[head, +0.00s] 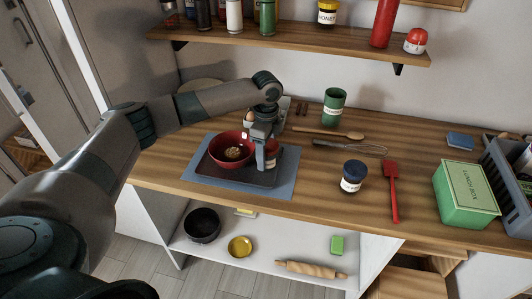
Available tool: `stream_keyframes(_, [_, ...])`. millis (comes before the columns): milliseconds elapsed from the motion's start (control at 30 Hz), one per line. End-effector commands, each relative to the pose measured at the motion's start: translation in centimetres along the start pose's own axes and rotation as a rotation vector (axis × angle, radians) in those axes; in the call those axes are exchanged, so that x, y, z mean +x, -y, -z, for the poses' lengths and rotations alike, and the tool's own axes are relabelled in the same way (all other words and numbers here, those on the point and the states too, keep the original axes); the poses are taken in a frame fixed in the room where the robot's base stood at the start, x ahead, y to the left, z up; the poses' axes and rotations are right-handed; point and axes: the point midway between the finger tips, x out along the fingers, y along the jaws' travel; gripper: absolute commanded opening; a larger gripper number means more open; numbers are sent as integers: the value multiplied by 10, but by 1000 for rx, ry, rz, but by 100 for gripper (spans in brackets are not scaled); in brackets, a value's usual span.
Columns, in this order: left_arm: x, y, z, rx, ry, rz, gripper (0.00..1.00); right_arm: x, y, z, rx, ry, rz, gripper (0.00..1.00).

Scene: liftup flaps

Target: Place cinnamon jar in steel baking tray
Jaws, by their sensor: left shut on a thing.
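The dark baking tray (240,178) lies on a blue-grey mat. A red bowl (217,158) with brown contents stands in its left part. My left gripper (267,156) reaches down over the right part of the tray, just right of the bowl. It is shut on a small jar (272,147) with red and pale parts, apparently the cinnamon jar. The fingers hide most of the jar and its label is unreadable. I cannot tell whether its base touches the tray. My right gripper is not in view.
A blue-lidded jar (352,176), red spatula (391,190), whisk (352,147), wooden spoon (330,133) and green cup (334,106) stand or lie right of the tray. A green lunch box (465,195) is farther right. A shelf (300,42) with jars hangs above.

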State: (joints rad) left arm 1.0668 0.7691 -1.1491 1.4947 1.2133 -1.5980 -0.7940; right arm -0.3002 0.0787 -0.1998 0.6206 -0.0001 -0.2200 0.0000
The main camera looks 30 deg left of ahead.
Motion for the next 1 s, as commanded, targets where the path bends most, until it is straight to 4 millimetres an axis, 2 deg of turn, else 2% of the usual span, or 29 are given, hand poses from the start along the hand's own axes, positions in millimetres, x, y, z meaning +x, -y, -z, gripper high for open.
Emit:
stream_keyframes(133, [2,0,0,-1,0,0,28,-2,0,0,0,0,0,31])
stream_keyframes(167, [2,0,0,-1,0,0,58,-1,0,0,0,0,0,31])
stream_keyframes(200, [2,0,0,-1,0,0,68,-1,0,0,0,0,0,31])
stream_keyframes(233, [2,0,0,-1,0,0,72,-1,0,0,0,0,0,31])
stream_keyframes(667, [-2,0,0,0,0,1,72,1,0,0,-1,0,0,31])
stream_keyframes(867, [-20,1,0,-1,-1,3,72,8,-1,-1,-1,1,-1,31])
stream_keyframes(1000, [-42,1,0,-1,-2,4,72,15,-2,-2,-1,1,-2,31])
